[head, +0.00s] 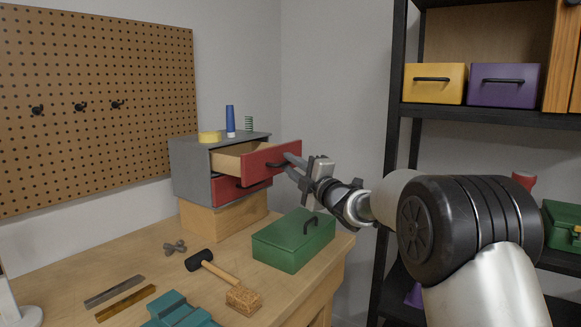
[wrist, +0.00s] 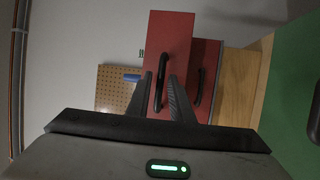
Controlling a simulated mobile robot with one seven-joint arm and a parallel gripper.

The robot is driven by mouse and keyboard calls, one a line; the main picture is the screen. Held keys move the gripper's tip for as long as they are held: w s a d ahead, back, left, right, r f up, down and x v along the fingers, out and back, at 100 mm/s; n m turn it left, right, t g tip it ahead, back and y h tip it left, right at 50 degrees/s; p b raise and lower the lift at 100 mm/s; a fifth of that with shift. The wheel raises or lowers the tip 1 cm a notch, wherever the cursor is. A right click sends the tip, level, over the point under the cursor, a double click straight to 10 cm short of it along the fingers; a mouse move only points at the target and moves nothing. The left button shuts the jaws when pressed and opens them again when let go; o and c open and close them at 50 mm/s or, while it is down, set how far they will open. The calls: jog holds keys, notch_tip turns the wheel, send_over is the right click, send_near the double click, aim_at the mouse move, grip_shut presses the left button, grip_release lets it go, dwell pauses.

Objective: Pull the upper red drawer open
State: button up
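The upper red drawer (head: 256,159) stands pulled out of the grey cabinet (head: 191,172), with part of its wooden inside showing. Its red front fills the middle of the wrist view (wrist: 168,35). Its black handle (head: 275,164) also shows in the wrist view (wrist: 162,75), between my fingers. My gripper (head: 291,166) is at the handle, with its fingertips apart on either side and a gap visible in the wrist view (wrist: 161,78). The lower red drawer (head: 228,188) is closed, and its handle shows right of my fingers in the wrist view.
The cabinet rests on a wooden block (head: 215,217) on the workbench (head: 115,260). A green box (head: 292,240) with a handle stands below my gripper. A mallet (head: 215,268) lies nearby. A blue bottle (head: 230,121) and yellow tape (head: 209,137) sit on the cabinet. A black shelf (head: 480,115) stands right.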

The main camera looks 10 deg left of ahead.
jog(key=shift+o, duration=0.4)
jog(key=v, duration=1.7)
jog(key=shift+s, duration=0.2)
jog(key=shift+d, duration=0.1)
